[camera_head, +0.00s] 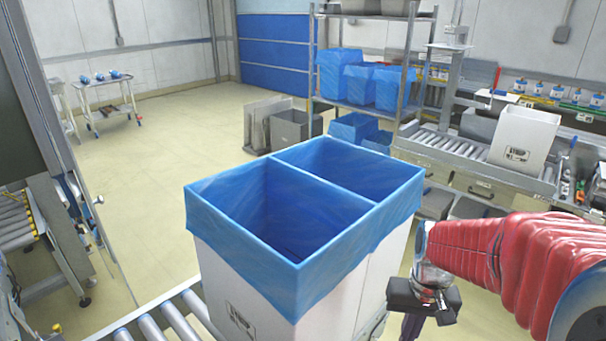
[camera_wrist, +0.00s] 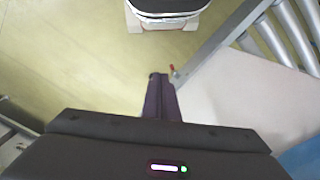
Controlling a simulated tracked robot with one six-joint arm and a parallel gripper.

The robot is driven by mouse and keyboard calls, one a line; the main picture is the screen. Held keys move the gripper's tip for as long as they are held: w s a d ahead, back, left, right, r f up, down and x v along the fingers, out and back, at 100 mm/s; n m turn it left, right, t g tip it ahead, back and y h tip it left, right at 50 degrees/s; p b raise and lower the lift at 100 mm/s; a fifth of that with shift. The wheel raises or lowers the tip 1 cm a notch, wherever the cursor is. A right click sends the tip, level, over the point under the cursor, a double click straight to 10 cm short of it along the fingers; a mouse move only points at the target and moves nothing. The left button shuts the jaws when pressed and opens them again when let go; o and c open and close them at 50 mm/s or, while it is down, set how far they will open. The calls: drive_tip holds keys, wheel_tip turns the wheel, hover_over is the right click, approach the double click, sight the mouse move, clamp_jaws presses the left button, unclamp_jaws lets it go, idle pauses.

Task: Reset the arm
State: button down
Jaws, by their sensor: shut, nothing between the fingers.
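My arm, in a red ribbed sleeve, reaches in from the right in the head view. My gripper (camera_head: 412,328) hangs at its end, pointing down, to the right of the lined box and apart from it. In the wrist view the two dark fingers (camera_wrist: 158,78) are together with nothing between them. The white box (camera_head: 240,275) stands upright on the rollers. Its blue liner (camera_head: 375,255) is folded over the rim and covers two compartments. In the wrist view the box's white side (camera_wrist: 225,112) is right of the fingers, with some blue liner (camera_wrist: 302,160) at the lower right corner.
Conveyor rollers (camera_head: 155,328) run under the box. Behind it stands a rack (camera_head: 312,65) with blue-lined bins (camera_head: 340,75). A roller bench (camera_head: 440,148) with a white box (camera_head: 523,135) is at the right. A small cart (camera_head: 106,103) stands far left. The middle floor is clear.

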drive_tip(key=s+a+r+n+t, duration=0.1)
drive_tip(key=s+a+r+t, duration=0.2)
drive_tip(key=r, duration=0.4)
drive_tip(key=s+a+r+n+t, duration=0.1)
drive_tip(key=s+a+r+t, duration=0.2)
drive_tip(key=s+r, duration=0.2)
drive_tip(key=shift+s+r, duration=0.2)
drive_tip(key=shift+r, duration=0.75)
idle(0.9)
